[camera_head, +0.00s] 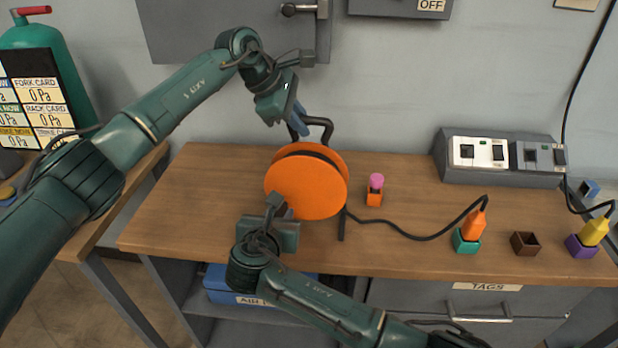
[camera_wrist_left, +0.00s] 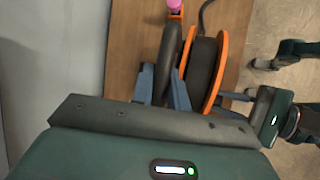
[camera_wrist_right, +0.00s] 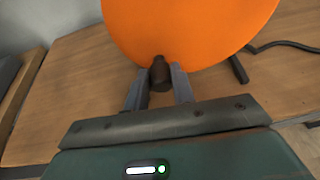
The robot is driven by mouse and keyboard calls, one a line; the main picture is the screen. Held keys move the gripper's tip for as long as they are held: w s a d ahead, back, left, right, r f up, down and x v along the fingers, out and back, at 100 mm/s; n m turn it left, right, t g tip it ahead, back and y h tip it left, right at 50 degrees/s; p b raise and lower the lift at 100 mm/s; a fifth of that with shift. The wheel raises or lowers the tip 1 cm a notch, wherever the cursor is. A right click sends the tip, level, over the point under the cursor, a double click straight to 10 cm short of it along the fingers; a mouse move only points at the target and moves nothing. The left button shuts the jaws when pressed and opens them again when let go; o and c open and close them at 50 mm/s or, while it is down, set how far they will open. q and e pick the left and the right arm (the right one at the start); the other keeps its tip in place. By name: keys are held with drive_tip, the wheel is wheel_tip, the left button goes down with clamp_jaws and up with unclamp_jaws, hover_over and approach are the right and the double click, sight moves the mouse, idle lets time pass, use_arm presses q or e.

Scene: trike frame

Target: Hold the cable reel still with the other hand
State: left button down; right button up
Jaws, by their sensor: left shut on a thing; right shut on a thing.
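The cable reel (camera_head: 306,187) stands on the workbench with an orange disc on each side and black cable between them. In the left wrist view the reel (camera_wrist_left: 206,70) is seen from above. My left gripper (camera_head: 299,122) is behind the reel, its fingers closed around the black bar (camera_wrist_left: 167,62) of the reel's stand. My right gripper (camera_head: 274,206) is at the reel's front lower left. In the right wrist view its fingers are closed on a dark knob (camera_wrist_right: 160,75) at the lower part of the orange disc (camera_wrist_right: 185,30).
A black cable (camera_head: 420,238) runs from the reel to an orange plug (camera_head: 474,226) in a teal socket (camera_head: 466,241). A small orange block (camera_head: 374,198) with a pink top stands right of the reel. A brown socket (camera_head: 525,243) and a yellow plug (camera_head: 594,232) in a purple socket sit farther right.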

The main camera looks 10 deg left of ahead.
sight(276, 183)
drive_tip(key=shift+a+r, duration=0.7)
drive_tip(key=shift+r, duration=0.1)
drive_tip(key=shift+r, duration=0.15)
drive_tip(key=shift+a+r, duration=0.25)
drive_tip(key=shift+r, duration=0.55)
drive_tip(key=shift+a+r, duration=0.1)
drive_tip(key=shift+r, duration=0.25)
drive_tip(key=shift+r, duration=1.3)
drive_tip(key=o, duration=0.9)
drive_tip(key=shift+d+f, duration=0.15)
drive_tip(key=shift+d, duration=0.1)
drive_tip(key=shift+c, duration=0.2)
